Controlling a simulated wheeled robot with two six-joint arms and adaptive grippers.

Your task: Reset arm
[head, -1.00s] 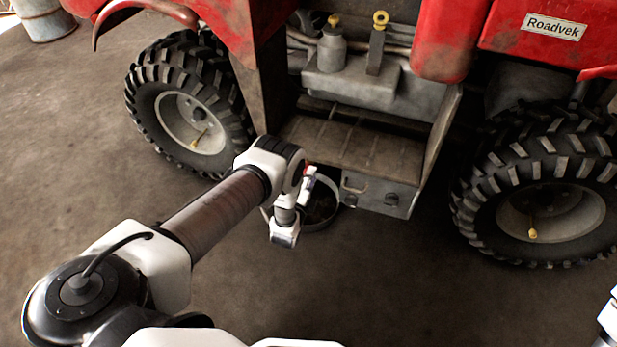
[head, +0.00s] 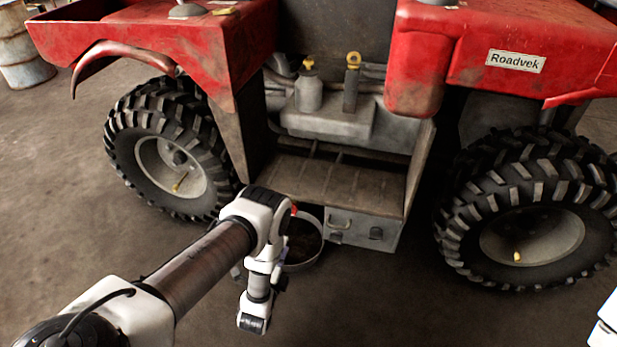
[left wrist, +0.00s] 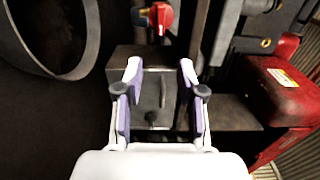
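My left arm reaches in from the lower left in the head view, its wrist in front of the quad's step. My left gripper (left wrist: 160,72) shows best in the left wrist view, its two pale fingers apart with nothing held between them. A grey metal box (left wrist: 152,100) with a latch lies beyond the fingers; it also shows under the step in the head view (head: 362,229). In the head view the left gripper is mostly hidden by its own wrist. My right gripper is not in view; only a white part shows at the right edge.
The red quad (head: 430,60) fills the back, with large tyres (head: 165,150) at left and right. A round pan (head: 304,262) lies beside the box. A red knob (left wrist: 160,17) shows in the left wrist view. A drum (head: 22,50) stands far left. The front floor is clear.

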